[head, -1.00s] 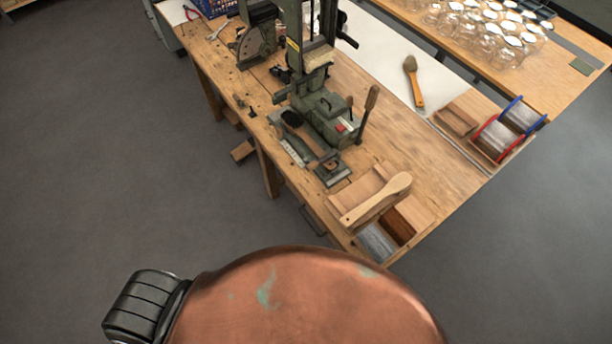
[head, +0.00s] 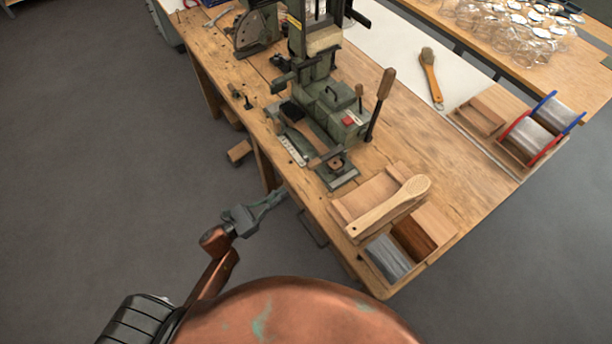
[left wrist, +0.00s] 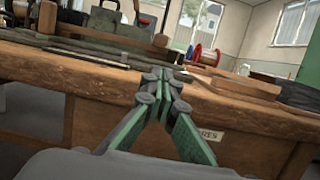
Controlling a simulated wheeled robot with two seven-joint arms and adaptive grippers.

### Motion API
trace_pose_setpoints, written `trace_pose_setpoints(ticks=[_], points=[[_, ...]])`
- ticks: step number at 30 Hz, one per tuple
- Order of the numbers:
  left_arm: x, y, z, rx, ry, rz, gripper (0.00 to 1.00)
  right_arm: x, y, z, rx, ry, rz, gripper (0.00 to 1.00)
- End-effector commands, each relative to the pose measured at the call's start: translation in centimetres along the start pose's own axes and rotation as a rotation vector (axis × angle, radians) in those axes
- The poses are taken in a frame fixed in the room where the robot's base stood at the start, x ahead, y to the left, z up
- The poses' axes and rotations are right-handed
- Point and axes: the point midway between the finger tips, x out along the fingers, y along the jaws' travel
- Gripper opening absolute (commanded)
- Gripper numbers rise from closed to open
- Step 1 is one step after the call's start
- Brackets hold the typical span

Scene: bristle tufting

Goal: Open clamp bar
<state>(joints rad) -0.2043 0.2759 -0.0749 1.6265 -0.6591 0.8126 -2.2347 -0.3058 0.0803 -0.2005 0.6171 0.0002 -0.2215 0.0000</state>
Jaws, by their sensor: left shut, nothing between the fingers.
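The green tufting machine (head: 328,115) stands on the wooden bench. I cannot tell for sure which part is the clamp bar. A tall lever with a wooden grip (head: 386,85) stands upright on the machine's right. My left gripper (head: 282,195) is shut and empty, off the bench's front edge and short of the machine. In the left wrist view its green fingers (left wrist: 162,76) meet in front of the bench edge.
A wooden tray (head: 350,228) near the bench corner holds a pale brush back (head: 395,205) and grey and brown bristle bundles. Red and blue spools (head: 535,135) and a brush (head: 430,75) are at the right. The bench's front edge (left wrist: 240,112) lies close beyond my fingers.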

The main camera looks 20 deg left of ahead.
Motion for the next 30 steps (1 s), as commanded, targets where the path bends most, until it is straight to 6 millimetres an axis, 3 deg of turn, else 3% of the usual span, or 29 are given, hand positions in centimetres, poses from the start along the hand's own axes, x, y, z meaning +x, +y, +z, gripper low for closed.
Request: trace_pose_setpoints(ticks=[5,11,24,30], points=[[0.0,0.0,0.1,-0.001,0.000,0.001,0.00,-0.1,-0.1,-1.3,-0.002,0.018,-0.001,0.00],[0.7,0.0,0.0,-0.004,-0.001,0.001,0.00,-0.1,-0.1,-1.4,-0.002,0.019,-0.001,0.00],[7.9,0.1,0.1,-0.005,-0.001,0.002,0.00,-0.2,-0.1,-0.8,0.000,0.011,-0.001,0.00],[9.7,0.1,-0.1,-0.007,0.001,0.003,0.00,-0.2,0.0,-0.8,0.000,0.011,0.000,0.00]])
